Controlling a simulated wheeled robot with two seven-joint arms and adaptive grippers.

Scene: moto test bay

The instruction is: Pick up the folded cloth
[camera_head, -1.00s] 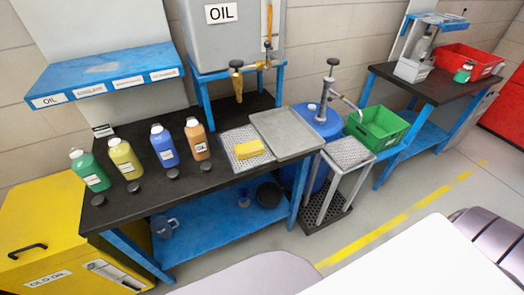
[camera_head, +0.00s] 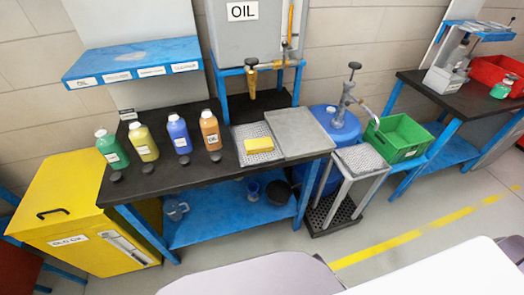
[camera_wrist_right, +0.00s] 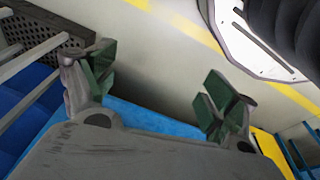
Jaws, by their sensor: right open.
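The folded cloth (camera_head: 259,145) is yellow and lies on a perforated grey tray (camera_head: 243,131) on the black-topped workbench in the head view. Nothing touches it from above. My right gripper (camera_wrist_right: 155,90) shows in the right wrist view, its two green-padded fingers wide apart with nothing between them. The cloth is not in the right wrist view. My left gripper is not in view.
Green, yellow, blue and orange bottles (camera_head: 209,130) stand left of the tray, with dark caps before them. A flat grey plate (camera_head: 297,133) adjoins the tray. An oil tank's tap (camera_head: 251,80) hangs behind the cloth. A green crate (camera_head: 398,138) stands right.

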